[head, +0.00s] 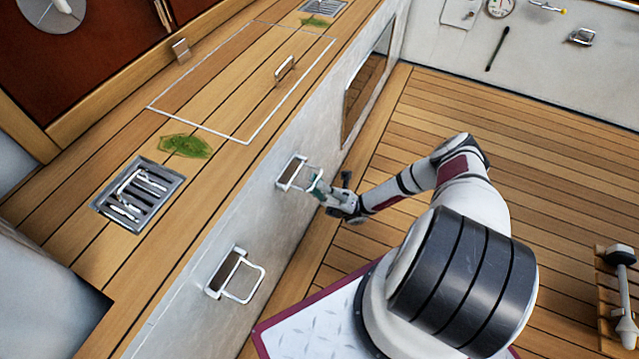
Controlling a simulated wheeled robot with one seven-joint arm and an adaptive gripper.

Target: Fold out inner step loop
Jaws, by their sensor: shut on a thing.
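Two white metal step loops are mounted in recessed brackets on the pale side wall below the wooden bench. The farther one, which I take for the inner step loop (292,172), has my gripper (319,187) at its outer edge, with the jaws shut on it. It stands out from the wall at least partly; its exact angle is hard to tell, as the fingers cover part of it. The nearer step loop (243,290) is folded out from its bracket, with nothing touching it.
The wooden bench top has a drain grate (138,195) with metal pieces on it, a green leafy patch (186,146) and a white-outlined hatch (240,85). A winch-like fitting (620,285) stands at the right edge. The plank floor (520,150) beyond my arm is clear.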

